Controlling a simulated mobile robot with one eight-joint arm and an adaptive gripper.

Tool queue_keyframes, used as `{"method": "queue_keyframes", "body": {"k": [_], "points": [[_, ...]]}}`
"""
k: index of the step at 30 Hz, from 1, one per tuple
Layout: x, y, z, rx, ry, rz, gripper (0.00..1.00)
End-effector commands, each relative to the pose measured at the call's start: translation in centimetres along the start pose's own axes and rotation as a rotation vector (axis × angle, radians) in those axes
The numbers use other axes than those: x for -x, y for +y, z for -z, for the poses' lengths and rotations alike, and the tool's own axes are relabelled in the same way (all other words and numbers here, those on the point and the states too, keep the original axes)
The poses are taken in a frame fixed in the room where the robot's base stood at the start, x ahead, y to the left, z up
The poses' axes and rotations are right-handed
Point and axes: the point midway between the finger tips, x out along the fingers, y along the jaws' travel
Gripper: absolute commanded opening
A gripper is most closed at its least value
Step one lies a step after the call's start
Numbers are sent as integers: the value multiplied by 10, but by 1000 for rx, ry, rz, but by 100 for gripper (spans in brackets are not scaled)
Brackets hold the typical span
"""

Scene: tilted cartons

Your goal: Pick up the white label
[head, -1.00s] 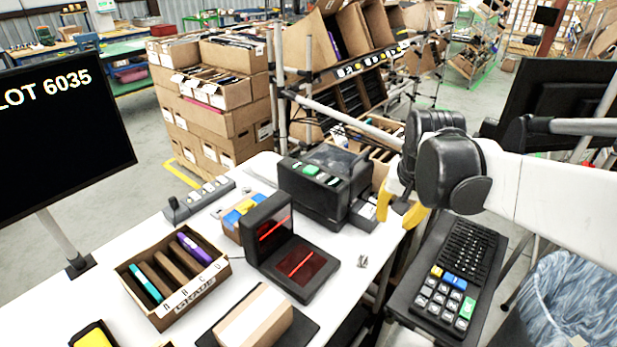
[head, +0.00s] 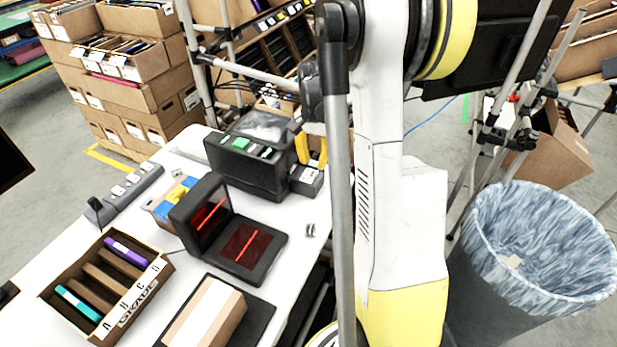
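A small white label (head: 308,175) shows at the front outlet of the black label printer (head: 250,150), on the right side of the white table. My gripper (head: 312,150) has yellow fingers. They stand apart with a gap between them, just above and behind the label in the picture. Nothing shows between the fingers, and I cannot tell whether they touch the printer. My arm hides part of the gripper and the table's right edge.
A black scanner (head: 240,245) with red lines, a brown carton (head: 225,325) with a white strip, and an open box of coloured cases (head: 150,285) stand on the table (head: 200,262). A bin with a blue-white liner (head: 540,215) stands at right.

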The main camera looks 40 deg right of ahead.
Motion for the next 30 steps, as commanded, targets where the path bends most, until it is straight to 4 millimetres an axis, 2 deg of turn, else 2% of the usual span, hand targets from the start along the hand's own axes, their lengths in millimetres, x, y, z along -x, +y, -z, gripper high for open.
{"method": "queue_keyframes", "body": {"k": [10, 18, 21, 22, 30], "points": [[-48, 5, 0, 1, 0, 0, 28], [-50, 5, 0, 1, 0, 0, 28], [-50, 5, 0, 1, 0, 0, 4], [-50, 5, 0, 1, 0, 0, 0], [-50, 5, 0, 1, 1, 0, 0]]}}
